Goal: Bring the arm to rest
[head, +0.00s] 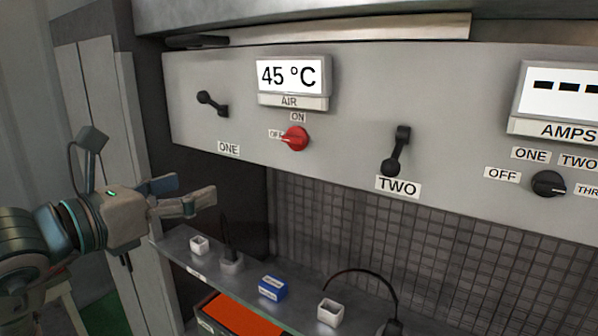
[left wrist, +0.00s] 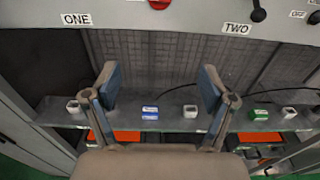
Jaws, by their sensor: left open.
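My left gripper (head: 188,196) comes in from the left in the head view. It is open and empty, in front of the shelf and below the label ONE. In the left wrist view its two fingers (left wrist: 160,88) stand wide apart with nothing between them in their grasp. The panel (head: 350,100) carries a display reading 45 °C (head: 288,76), a red knob (head: 295,138), a black lever over ONE (head: 212,103) and a black lever over TWO (head: 397,150). The gripper appears apart from the panel. My right gripper is in neither view.
A metal shelf (head: 205,268) below the panel holds small white boxes, such as this one (head: 330,312), and a blue box (head: 273,287). A green box (left wrist: 258,114) shows in the left wrist view. Orange surfaces (head: 240,316) lie under the shelf. A black selector knob (head: 548,184) is at right.

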